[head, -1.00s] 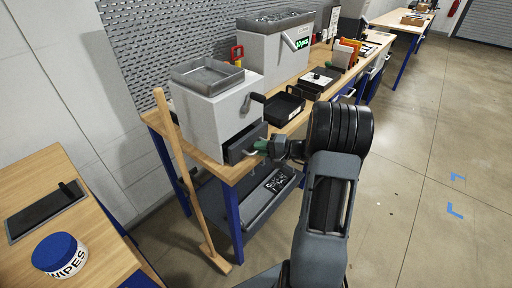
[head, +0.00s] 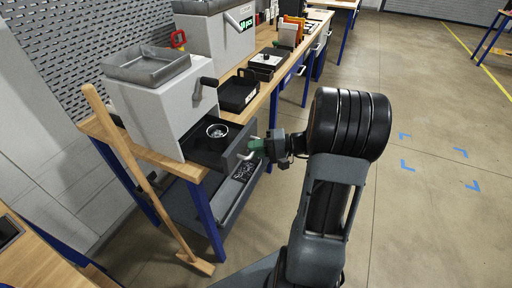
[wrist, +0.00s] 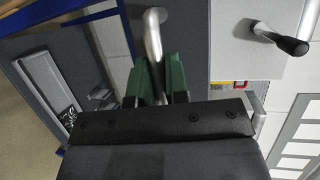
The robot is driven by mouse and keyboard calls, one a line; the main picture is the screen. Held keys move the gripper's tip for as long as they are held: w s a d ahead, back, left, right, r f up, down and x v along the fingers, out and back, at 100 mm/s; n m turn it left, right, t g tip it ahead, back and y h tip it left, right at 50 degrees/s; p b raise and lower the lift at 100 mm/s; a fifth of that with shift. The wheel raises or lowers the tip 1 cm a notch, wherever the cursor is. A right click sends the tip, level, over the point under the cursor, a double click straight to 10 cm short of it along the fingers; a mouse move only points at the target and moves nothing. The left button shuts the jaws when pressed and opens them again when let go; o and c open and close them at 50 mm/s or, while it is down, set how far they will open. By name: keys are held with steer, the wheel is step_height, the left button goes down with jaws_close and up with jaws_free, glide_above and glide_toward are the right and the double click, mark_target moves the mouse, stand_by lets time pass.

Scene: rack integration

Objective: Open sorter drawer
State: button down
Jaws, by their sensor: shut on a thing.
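The sorter (head: 160,104) is a light grey box with a metal tray on top, standing on the wooden bench. Its dark drawer (head: 205,150) is pulled out, and a small round metal cup (head: 217,131) shows inside. My gripper (head: 258,147) is at the drawer front, with its green fingers shut on the drawer handle (head: 247,155). In the wrist view the fingers (wrist: 160,80) close around the silver bar of the handle (wrist: 153,42). The drawer's dark front panel (wrist: 190,45) shows behind the handle.
A crank handle (head: 207,82) sticks out from the sorter's side. A black bin (head: 238,92) stands beside it on the bench. A wooden pole (head: 140,170) leans at the bench's near end. Open floor lies to the right.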

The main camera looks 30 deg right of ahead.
steer(key=c, duration=1.1)
jaws_free()
steer(key=shift+c, duration=0.2)
steer(key=v, duration=1.3)
steer(key=shift+s+d+b, duration=0.2)
steer(key=shift+d+b, duration=0.15)
steer(key=shift+b, duration=0.1)
steer(key=shift+r, duration=0.15)
